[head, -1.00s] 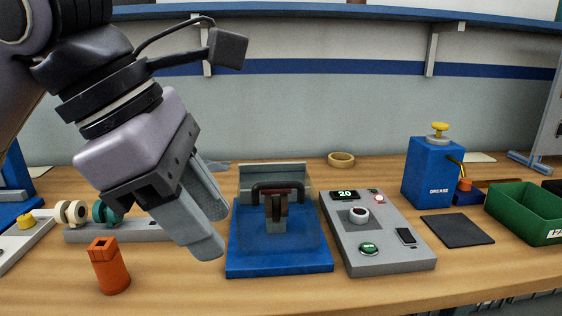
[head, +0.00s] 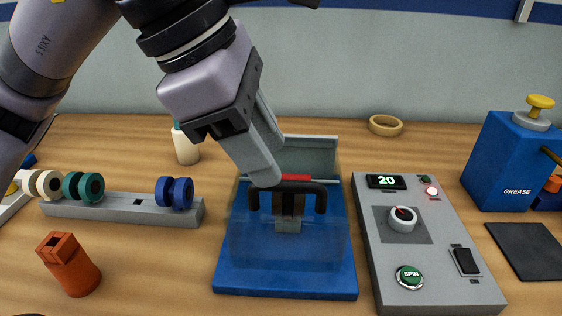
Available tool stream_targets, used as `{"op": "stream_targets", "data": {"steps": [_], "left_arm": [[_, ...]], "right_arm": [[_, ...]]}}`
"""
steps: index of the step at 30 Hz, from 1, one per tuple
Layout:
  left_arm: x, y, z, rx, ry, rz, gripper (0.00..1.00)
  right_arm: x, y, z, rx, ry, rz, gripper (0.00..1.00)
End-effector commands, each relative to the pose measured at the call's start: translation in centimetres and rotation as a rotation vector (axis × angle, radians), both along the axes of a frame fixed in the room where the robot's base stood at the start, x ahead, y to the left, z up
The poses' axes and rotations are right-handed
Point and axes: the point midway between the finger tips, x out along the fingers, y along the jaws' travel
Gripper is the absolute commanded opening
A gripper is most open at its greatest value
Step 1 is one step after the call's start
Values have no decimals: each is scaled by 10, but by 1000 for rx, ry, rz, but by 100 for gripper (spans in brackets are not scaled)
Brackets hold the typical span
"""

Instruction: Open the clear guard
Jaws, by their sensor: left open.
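The clear guard (head: 284,246) is a see-through box on a blue base (head: 284,281), in the middle of the head view. It is down over a grey and brown fixture (head: 288,222). A dark handle (head: 320,199) with a red patch runs across its upper front. My left gripper (head: 268,172) is open, just above and behind the handle's left part in the picture. One finger overlaps the guard's upper left; I cannot tell whether it touches. The other finger is partly hidden behind it. My right gripper is not in view.
A grey control panel (head: 430,262) with a display reading 20 and a green SPIN button stands right of the guard. A blue grease can (head: 505,160) is at right.

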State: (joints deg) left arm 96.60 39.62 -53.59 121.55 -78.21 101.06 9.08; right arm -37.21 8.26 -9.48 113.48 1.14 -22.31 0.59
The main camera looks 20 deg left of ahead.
Motion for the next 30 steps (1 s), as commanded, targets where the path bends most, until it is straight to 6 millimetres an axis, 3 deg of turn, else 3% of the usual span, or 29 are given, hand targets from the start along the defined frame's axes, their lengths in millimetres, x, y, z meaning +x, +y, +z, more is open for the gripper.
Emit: {"op": "stream_targets", "data": {"steps": [7,18,22,30], "left_arm": [[9,-11,-30,1,2,-1,40],[11,-13,-36,-1,-1,-2,40],[11,-13,-36,-1,-1,-2,0],[12,-13,-35,-2,5,-1,0]], "right_arm": [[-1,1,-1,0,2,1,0],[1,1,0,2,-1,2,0],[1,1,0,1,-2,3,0],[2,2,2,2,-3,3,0]]}}
